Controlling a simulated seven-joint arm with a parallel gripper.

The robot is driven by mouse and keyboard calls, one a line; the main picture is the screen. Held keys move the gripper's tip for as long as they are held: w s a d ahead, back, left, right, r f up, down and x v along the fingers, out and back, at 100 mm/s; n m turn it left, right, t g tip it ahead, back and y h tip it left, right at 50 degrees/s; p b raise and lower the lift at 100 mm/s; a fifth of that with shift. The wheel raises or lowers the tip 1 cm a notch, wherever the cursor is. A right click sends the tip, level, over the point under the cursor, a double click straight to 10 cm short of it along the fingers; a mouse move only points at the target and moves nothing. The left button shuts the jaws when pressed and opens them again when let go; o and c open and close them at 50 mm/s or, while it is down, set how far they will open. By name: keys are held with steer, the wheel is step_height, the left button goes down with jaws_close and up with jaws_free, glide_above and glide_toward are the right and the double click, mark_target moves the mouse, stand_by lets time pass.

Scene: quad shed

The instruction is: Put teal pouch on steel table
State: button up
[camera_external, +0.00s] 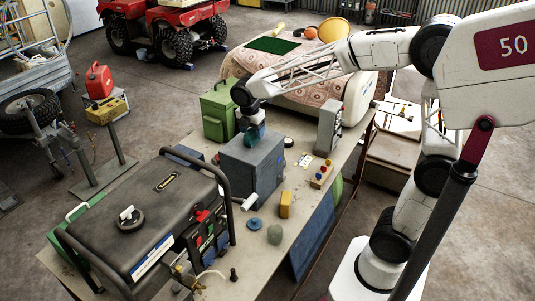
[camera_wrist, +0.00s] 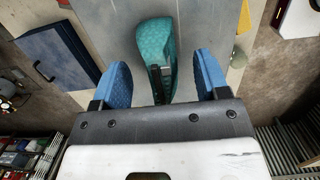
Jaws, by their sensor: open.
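The teal pouch (camera_wrist: 155,43) lies on a grey metal surface in the wrist view, with a dark strip on its near end. In the external view the teal pouch (camera_external: 248,139) shows only as a small patch at the top of a grey metal box (camera_external: 243,176), partly hidden by my gripper. My gripper (camera_wrist: 163,62) is open, its blue fingers on either side of the pouch's near part with gaps. In the external view my gripper (camera_external: 250,122) points down over the box. The long worktable (camera_external: 310,176) carries the box; I cannot tell whether it is the steel table.
A black generator (camera_external: 150,205) fills the table's near left. A green canister (camera_external: 217,112) stands behind the box and a grey upright unit (camera_external: 328,126) to the right. A yellow block (camera_external: 286,205), a blue disc (camera_external: 255,224) and a grey-green lump (camera_external: 274,234) lie near the front edge.

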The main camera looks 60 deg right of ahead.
steer(key=shift+f, duration=0.45)
steer(key=shift+f, duration=0.25)
stand_by(0.8)
steer(key=c, duration=1.1)
steer(key=shift+r, duration=0.1)
steer(key=shift+r, duration=1.85)
steer(key=shift+s+r, duration=0.15)
steer(key=shift+s, duration=0.15)
steer(key=s+r, duration=0.1)
steer(key=s, duration=1.4)
steer(key=shift+s+a+r, duration=0.15)
steer(key=shift+s+a, duration=0.05)
steer(key=shift+a, duration=0.15)
